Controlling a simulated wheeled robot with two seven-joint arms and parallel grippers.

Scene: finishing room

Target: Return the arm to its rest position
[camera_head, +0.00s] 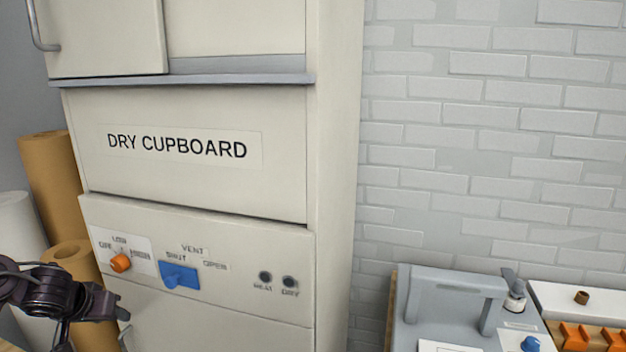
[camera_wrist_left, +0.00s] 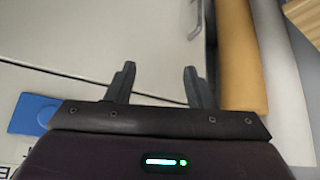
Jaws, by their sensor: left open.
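My left arm (camera_head: 55,293) comes in from the left in the head view, in front of the lower left of the dry cupboard (camera_head: 130,110). In the left wrist view my left gripper (camera_wrist_left: 159,68) is open, with nothing between its two dark fingers. The fingers point towards the cream cupboard front, and the gap to it is hard to judge. My right gripper is not in view.
The cupboard panel has an orange knob (camera_head: 121,263), a blue vent handle (camera_head: 179,277) and two dark lamps. Brown paper rolls (camera_head: 52,180) stand left, near my arm. At lower right are a grey device (camera_head: 410,325) and a tray with orange parts (camera_head: 575,338).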

